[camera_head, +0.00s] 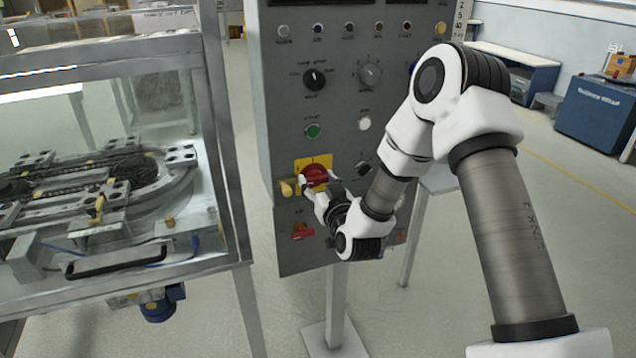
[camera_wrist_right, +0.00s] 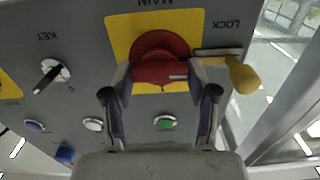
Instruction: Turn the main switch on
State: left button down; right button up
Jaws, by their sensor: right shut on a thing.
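The main switch (camera_head: 315,173) is a red rotary knob on a yellow plate, low on the grey control panel. In the right wrist view, which is upside down, the red switch (camera_wrist_right: 160,46) sits under the label MAIN. Its raised bar lies across the picture between my fingers. My right gripper (camera_head: 315,190) is at the switch, and the wrist view shows the right gripper (camera_wrist_right: 160,80) shut on the bar, one finger at each end. The fingers hide the bar's ends. My left gripper is not in view.
A yellow lock piece (camera_wrist_right: 243,77) sticks out close beside the switch; it also shows in the head view (camera_head: 289,189). A green button (camera_head: 313,131) and a black selector (camera_head: 314,79) are above. A glass-sided machine (camera_head: 110,150) stands at left.

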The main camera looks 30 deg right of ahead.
jog(key=m+b, duration=0.3)
jog(key=m, duration=0.1)
jog(key=shift+f, duration=0.25)
jog(key=m+b, duration=0.3)
jog(key=m, duration=0.1)
jog(key=shift+d+m, duration=0.1)
jog(key=shift+m, duration=0.2)
jog(key=m+b, duration=0.4)
jog(key=m, duration=0.1)
jog(key=shift+f, duration=0.1)
jog(key=shift+m+b, duration=1.1)
jog(key=shift+m, duration=0.7)
jog(key=o, duration=1.2)
jog(key=shift+s+d, duration=0.1)
jog(key=shift+c, duration=0.2)
jog(key=shift+s, duration=0.1)
